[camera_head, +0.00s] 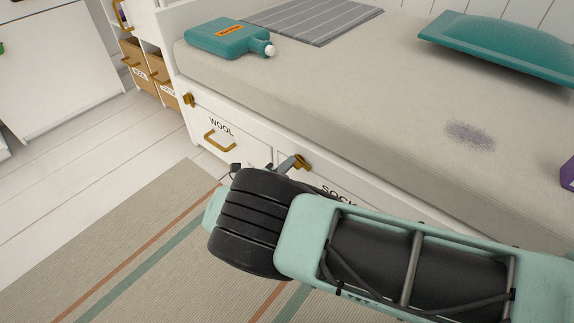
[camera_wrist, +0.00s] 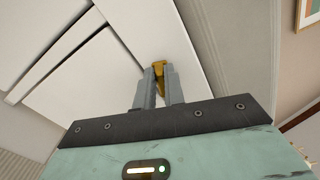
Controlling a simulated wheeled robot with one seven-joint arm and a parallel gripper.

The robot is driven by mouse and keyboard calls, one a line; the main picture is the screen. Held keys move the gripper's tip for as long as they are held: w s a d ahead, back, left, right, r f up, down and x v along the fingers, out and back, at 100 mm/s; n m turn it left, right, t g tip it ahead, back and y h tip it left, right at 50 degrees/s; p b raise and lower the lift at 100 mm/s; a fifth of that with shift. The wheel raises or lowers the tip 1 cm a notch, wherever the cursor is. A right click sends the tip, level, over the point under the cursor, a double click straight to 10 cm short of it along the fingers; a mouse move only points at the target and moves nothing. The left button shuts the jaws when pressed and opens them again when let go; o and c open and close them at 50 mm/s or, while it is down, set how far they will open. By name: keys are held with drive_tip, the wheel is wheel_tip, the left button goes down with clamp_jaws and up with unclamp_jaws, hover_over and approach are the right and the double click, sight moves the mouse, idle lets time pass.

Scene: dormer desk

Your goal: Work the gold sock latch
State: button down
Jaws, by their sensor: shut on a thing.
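The gold sock latch (camera_head: 301,163) sits at the top left corner of the drawer front labelled SOCK (camera_head: 338,194), just under the bed's edge. My gripper (camera_head: 283,166) reaches it from the left and below in the head view. In the wrist view the gold latch (camera_wrist: 159,75) shows between the two grey fingertips of my gripper (camera_wrist: 158,79). The fingers are shut on the latch. My arm hides most of the sock drawer, and its handle is not visible.
The WOOL drawer (camera_head: 216,138) is left of the sock drawer, with a gold handle and its own gold latch (camera_head: 189,100). A teal bottle (camera_head: 229,38), grey striped cloth (camera_head: 318,19) and teal pillow (camera_head: 505,48) lie on the mattress (camera_head: 360,85). A striped rug (camera_head: 125,240) covers the floor.

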drive_tip(key=shift+a+f+n, duration=0.1)
drive_tip(key=shift+f+n, duration=0.05)
drive_tip(key=shift+n, duration=0.65)
drive_tip(key=shift+f+n, duration=0.1)
drive_tip(key=shift+n, duration=0.7)
drive_tip(key=c, duration=1.5)
unclamp_jaws()
drive_tip(key=p+v, duration=0.2)
drive_tip(key=v, duration=1.5)
drive_tip(key=shift+s+a, duration=0.15)
drive_tip(key=shift+s, duration=0.05)
